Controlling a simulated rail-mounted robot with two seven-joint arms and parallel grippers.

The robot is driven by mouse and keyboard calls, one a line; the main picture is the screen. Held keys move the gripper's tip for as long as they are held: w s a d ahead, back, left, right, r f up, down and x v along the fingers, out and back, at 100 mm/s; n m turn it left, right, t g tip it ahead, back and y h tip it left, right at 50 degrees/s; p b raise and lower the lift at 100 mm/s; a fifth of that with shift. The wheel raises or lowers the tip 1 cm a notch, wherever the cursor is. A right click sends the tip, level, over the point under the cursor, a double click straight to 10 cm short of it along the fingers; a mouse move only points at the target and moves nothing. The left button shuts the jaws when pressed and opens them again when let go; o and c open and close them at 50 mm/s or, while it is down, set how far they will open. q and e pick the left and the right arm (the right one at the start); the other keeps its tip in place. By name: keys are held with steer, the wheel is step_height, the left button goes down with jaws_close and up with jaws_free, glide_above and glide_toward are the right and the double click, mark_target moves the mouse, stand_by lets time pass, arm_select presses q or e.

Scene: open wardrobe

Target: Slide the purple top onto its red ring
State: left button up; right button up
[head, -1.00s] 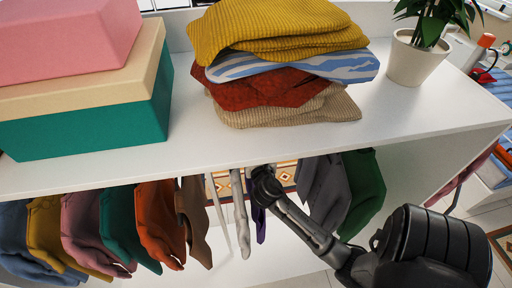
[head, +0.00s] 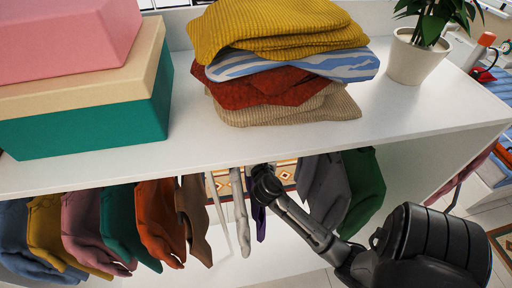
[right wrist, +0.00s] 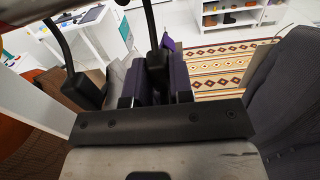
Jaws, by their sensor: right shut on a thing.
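The purple top (head: 259,221) hangs under the wardrobe shelf in the head view, mostly hidden behind my right gripper (head: 264,186). In the right wrist view the purple top (right wrist: 180,78) is a dark purple strip just beyond the palm of my right gripper (right wrist: 122,80), beside its right finger. The right gripper is shut on the purple top; the exact grip is partly hidden by the fingers. The red ring does not show in either view, and the rail is hidden under the shelf. My left gripper is in neither view.
Pale hanging garments (head: 240,214) and a brown one (head: 193,215) hang close on the left. Grey (head: 322,190) and green (head: 363,189) garments hang on the right, with a gap between. The shelf (head: 400,125) above carries folded clothes (head: 285,85), boxes (head: 85,120) and a plant (head: 412,60).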

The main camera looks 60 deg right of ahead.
steer(key=s+d+p, duration=0.3)
steer(key=s+d, duration=0.7)
steer(key=s, duration=0.2)
steer(key=shift+s, duration=0.2)
steer(key=o, duration=0.7)
steer(key=shift+d+f, duration=0.1)
steer(key=shift+o, duration=0.9)
steer(key=b+v, duration=0.3)
steer(key=v, duration=1)
steer(key=shift+s+a, duration=0.15)
steer(key=shift+a, duration=0.2)
